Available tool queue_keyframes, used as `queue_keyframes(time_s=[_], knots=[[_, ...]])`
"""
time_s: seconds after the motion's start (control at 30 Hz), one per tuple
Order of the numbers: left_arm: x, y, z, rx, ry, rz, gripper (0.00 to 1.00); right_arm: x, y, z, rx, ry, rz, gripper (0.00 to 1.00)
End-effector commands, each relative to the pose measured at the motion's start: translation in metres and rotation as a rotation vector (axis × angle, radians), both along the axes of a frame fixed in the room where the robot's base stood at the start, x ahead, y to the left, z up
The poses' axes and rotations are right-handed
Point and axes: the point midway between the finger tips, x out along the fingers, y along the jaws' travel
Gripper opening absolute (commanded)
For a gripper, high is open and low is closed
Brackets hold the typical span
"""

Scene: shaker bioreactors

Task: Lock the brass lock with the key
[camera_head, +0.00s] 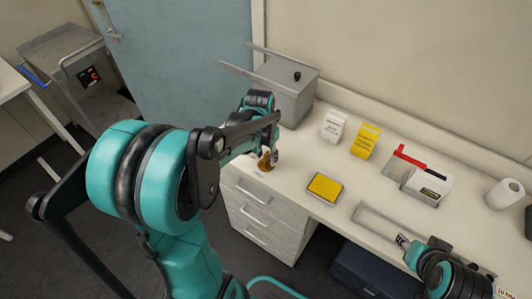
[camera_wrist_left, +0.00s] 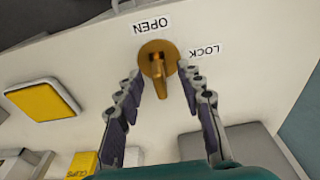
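The round brass lock (camera_wrist_left: 150,49) sits on the pale desk surface in the left wrist view, with a brass key (camera_wrist_left: 161,85) standing at its centre. The key points toward the bottom of that picture. The lock also shows small in the head view (camera_head: 265,163), partly hidden by my left gripper. OPEN (camera_wrist_left: 152,24) and LOCK (camera_wrist_left: 206,50) labels lie beside the lock, upside down. My left gripper (camera_wrist_left: 160,83) is open, its fingers apart on either side of the key with visible gaps. My right gripper (camera_head: 403,241) is at lower right, too small to tell its state.
A yellow-topped pad (camera_head: 324,187) lies right of the lock. Drawers (camera_head: 262,215) are below the desk.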

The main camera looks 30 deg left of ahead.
Motion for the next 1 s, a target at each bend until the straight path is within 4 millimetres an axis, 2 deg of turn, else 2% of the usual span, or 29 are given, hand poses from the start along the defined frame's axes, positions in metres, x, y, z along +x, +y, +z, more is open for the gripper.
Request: queue_keyframes(time_s=[0.13, 0.17, 0.2, 0.3, 1.0], knots=[[-0.0001, -0.0001, 0.0005, 0.000, 0.000, 0.000, 0.38, 0.0001, 0.0000, 0.0004, 0.000, 0.000, 0.000, 0.40], [-0.0001, -0.0001, 0.0005, 0.000, 0.000, 0.000, 0.32, 0.0000, 0.0000, 0.0005, 0.000, 0.000, 0.000, 0.40], [-0.0001, -0.0001, 0.0005, 0.000, 0.000, 0.000, 0.22, 0.0001, 0.0000, 0.0004, 0.000, 0.000, 0.000, 0.40], [-0.0001, -0.0001, 0.0006, 0.000, 0.000, 0.000, 0.00, 0.0001, 0.0000, 0.0004, 0.000, 0.000, 0.000, 0.40], [-0.0010, -0.0005, -0.0052, -0.001, 0.001, 0.000, 0.00, 0.0000, 0.0000, -0.0034, 0.000, 0.000, 0.000, 0.40]])
